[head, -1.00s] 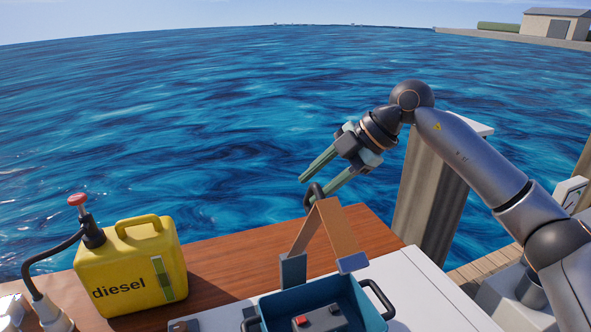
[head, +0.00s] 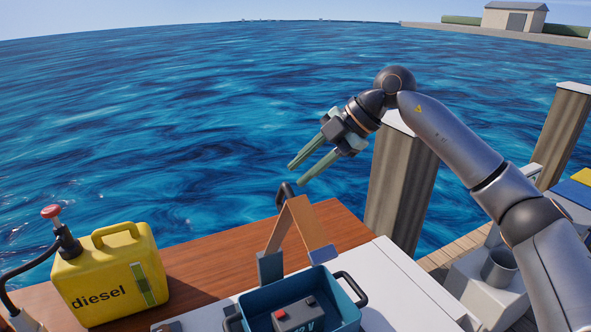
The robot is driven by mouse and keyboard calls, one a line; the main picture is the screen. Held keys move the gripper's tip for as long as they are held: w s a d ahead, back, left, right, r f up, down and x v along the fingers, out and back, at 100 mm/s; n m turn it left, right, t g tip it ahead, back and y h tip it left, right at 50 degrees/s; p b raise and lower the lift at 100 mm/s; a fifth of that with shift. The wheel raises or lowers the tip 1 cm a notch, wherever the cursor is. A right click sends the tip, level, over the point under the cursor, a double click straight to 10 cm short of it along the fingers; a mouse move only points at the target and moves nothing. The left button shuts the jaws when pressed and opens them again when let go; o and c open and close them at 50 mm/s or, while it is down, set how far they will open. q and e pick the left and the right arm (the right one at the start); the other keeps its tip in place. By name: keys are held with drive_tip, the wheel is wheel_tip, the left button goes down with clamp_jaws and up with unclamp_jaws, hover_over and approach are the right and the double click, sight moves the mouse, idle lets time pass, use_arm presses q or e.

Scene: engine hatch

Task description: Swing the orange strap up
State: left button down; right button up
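The orange strap (head: 309,227) stands raised in a peaked shape at the back of the blue battery box (head: 258,302). Its ends go down to a grey-blue block on the left and a blue piece on the right. A dark loop handle (head: 284,194) sits at the peak of the strap. My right gripper (head: 296,172) is above and just behind the peak, its two green fingers spread apart with nothing between them. It looks apart from the strap. My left gripper is out of view.
A battery (head: 299,317) sits inside the box. A yellow diesel can (head: 108,275) with a red-topped pump (head: 52,212) stands to the left on the wooden deck (head: 207,275). A white hatch surface (head: 403,300) lies right of the box. A post (head: 401,185) stands behind; water lies beyond.

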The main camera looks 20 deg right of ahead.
drive_tip(key=d+r+p, duration=0.1)
drive_tip(key=d+r, duration=0.2)
drive_tip(key=d, duration=0.6)
drive_tip(key=shift+d+r, duration=0.25)
drive_tip(key=shift+r, duration=0.1)
idle(0.3)
drive_tip(key=shift+w, duration=0.1)
idle(0.3)
